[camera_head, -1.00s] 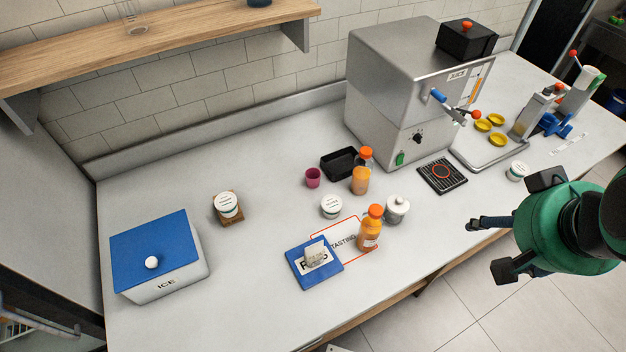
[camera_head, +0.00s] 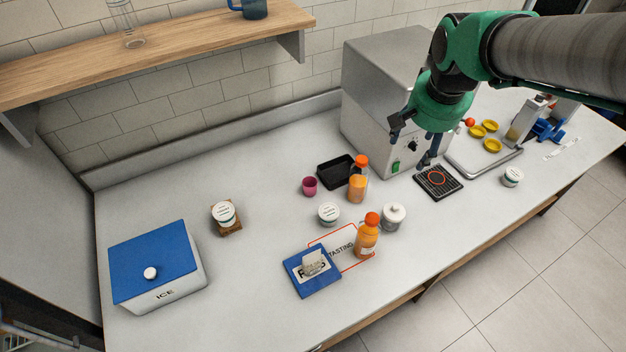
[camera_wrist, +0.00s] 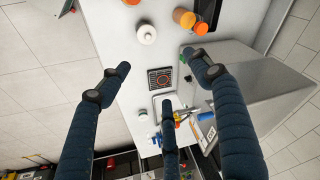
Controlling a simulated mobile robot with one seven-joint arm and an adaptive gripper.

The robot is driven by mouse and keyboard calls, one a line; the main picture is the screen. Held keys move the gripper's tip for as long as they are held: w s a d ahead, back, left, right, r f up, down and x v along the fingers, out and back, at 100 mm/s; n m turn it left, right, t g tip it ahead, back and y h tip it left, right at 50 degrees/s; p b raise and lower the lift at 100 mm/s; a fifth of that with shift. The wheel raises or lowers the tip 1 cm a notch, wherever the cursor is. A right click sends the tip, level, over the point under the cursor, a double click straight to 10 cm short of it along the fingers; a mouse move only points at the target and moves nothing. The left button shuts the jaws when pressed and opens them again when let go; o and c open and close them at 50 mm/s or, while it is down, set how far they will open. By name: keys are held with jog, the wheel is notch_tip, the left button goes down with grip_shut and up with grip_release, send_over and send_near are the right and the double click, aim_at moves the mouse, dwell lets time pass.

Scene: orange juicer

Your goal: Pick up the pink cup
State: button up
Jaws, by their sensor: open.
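The small pink cup (camera_head: 309,186) stands upright on the grey counter in the head view, just left of a black tray. My gripper (camera_head: 416,146) is open and empty above the counter, in front of the steel machine and near the dark drip mat. It is to the right of the cup and apart from it. In the wrist view the spread fingers of my gripper (camera_wrist: 160,105) hang over the counter. I cannot make out the pink cup in the wrist view.
The black tray (camera_head: 335,172) and an orange bottle (camera_head: 357,184) stand right of the cup. A white-lidded jar (camera_head: 328,213) is in front. The steel machine (camera_head: 380,90) rises behind my gripper. The counter left of the cup is clear up to another jar (camera_head: 224,212).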

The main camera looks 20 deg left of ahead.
jog(key=w+a+f+g, duration=0.1)
jog(key=w+a+f, duration=0.35)
jog(key=a, duration=0.25)
jog(key=w+a+f, duration=0.4)
jog(key=a+f, duration=0.1)
jog(key=a, duration=0.1)
jog(key=w+a+f+m+g+p, duration=0.1)
jog(key=w+a+f, duration=0.2)
jog(key=a+f, duration=1.3)
jog(key=shift+a+f+h, duration=0.2)
jog(key=shift+f+h, duration=0.15)
jog(key=shift+h, duration=0.05)
send_near(310, 183)
jog(key=shift+s+d+f+b, duration=0.2)
jog(key=shift+s+f, duration=0.2)
jog(key=shift+f, duration=0.05)
jog(key=shift+s+d+f+b, duration=0.15)
jog(key=shift+s+d+f, duration=0.1)
jog(key=shift+s+f, duration=0.2)
jog(key=shift+w+f+b, duration=0.2)
jog(key=shift+f+b, duration=0.1)
jog(key=shift+f, duration=1)
jog(key=shift+w+f+b, duration=0.2)
jog(key=shift+f+b, duration=0.05)
jog(key=shift+f, duration=1)
